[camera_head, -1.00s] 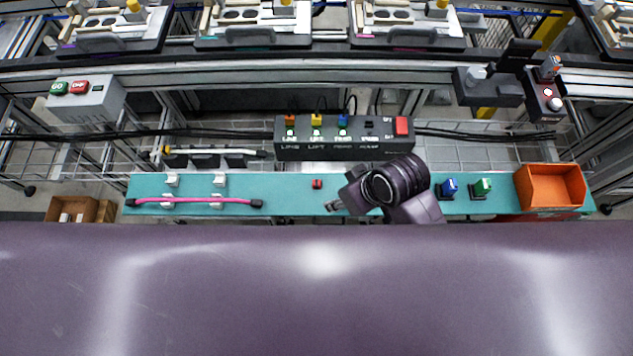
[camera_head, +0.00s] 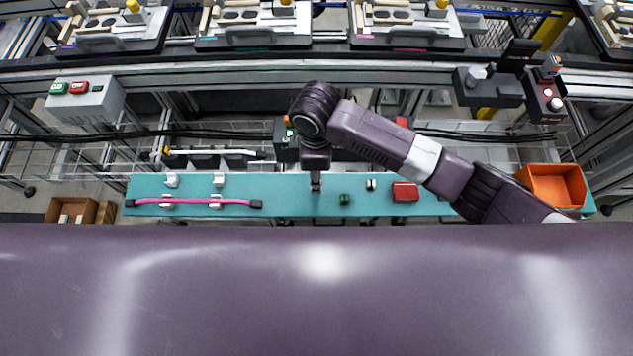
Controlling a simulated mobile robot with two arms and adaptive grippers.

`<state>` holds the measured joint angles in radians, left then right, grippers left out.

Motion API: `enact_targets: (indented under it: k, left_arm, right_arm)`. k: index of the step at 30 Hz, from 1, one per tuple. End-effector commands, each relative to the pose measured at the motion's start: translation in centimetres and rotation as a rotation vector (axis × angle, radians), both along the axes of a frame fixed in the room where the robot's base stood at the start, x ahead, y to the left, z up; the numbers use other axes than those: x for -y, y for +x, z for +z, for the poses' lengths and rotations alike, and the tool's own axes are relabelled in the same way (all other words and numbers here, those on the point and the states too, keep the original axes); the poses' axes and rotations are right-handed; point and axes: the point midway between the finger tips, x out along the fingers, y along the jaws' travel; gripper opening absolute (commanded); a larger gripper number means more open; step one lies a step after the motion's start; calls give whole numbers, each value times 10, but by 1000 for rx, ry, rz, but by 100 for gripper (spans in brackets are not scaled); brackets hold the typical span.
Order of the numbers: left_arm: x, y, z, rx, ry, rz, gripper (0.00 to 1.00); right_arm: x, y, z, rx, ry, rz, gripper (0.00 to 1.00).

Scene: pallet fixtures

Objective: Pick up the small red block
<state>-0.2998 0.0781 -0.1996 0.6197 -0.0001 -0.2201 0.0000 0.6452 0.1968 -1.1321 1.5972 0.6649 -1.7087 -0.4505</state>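The small red block cannot be seen now. A larger red box (camera_head: 405,191) lies farther right on the mat. My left gripper is not in view.
A small green block (camera_head: 344,198) and a small black-and-white piece (camera_head: 370,184) lie right of the gripper. A pink cable (camera_head: 195,200) rests across white clips at left. An orange bin (camera_head: 556,187) stands at right. My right arm covers most of the button box (camera_head: 284,146).

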Motion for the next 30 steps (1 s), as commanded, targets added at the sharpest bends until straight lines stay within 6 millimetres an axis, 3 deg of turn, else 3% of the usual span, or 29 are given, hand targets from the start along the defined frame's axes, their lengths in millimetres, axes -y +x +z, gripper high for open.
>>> enact_targets:
  k: [10,19,27,30]
  left_arm:
    - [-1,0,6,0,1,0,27]
    - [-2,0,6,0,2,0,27]
    - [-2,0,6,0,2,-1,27]
    - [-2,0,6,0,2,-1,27]
  right_arm:
    - [-3,3,-46,0,0,-2,34]
    - [-3,4,-52,2,2,-1,34]
    - [-3,4,-52,2,2,-2,6]
    - [-3,4,-52,2,2,-2,4]
